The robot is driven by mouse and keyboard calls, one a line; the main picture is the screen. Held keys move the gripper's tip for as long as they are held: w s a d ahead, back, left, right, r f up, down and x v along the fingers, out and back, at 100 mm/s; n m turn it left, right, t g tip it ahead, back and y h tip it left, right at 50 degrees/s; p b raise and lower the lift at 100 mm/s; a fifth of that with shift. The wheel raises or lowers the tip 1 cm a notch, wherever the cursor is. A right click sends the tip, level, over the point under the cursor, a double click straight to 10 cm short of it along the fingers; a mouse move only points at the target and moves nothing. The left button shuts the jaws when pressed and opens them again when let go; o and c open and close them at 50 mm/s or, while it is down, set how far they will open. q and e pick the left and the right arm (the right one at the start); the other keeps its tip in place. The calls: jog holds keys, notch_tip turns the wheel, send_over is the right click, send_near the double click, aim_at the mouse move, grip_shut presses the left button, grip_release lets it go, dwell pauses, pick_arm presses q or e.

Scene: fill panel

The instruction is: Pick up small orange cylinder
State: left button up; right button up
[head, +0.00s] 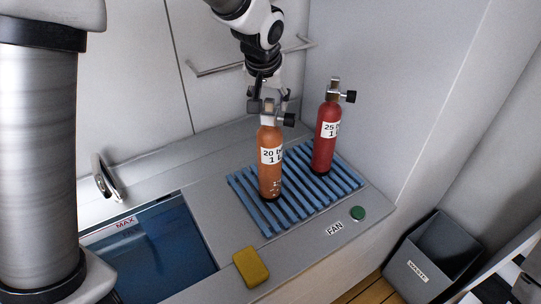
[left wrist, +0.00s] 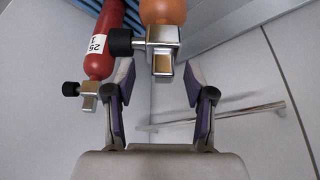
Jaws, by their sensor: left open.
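The small orange cylinder (head: 270,172) stands upright on a blue slatted rack (head: 245,198) in the head view. It has a metal valve with a black knob on top and a label reading 20. My left gripper (head: 265,98) is at its valve, coming from above and behind. In the left wrist view the open fingers (left wrist: 158,82) lie on either side of the orange cylinder's valve (left wrist: 162,50), with the orange body (left wrist: 163,11) beyond. I cannot tell whether they touch it. My right gripper is out of view.
A red cylinder (head: 325,138) stands close by on the rack, also seen in the left wrist view (left wrist: 98,55). A wall rail (head: 235,65) is behind. A water basin (head: 160,245), yellow sponge (head: 251,267), green button (head: 357,213) and waste bin (head: 432,262) are around the counter.

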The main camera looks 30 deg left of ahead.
aim_at(271, 109)
pick_arm(q)
jog(key=x, duration=0.3)
jog(key=p+x, duration=0.1)
jog(key=x, duration=0.1)
jog(key=shift+w+a+r, duration=0.15)
jog(key=shift+a, duration=0.2)
jog(key=shift+d+r, duration=0.2)
jog(key=shift+d, duration=0.05)
grip_shut()
jog(key=shift+a, duration=0.1)
jog(key=shift+r, duration=0.1)
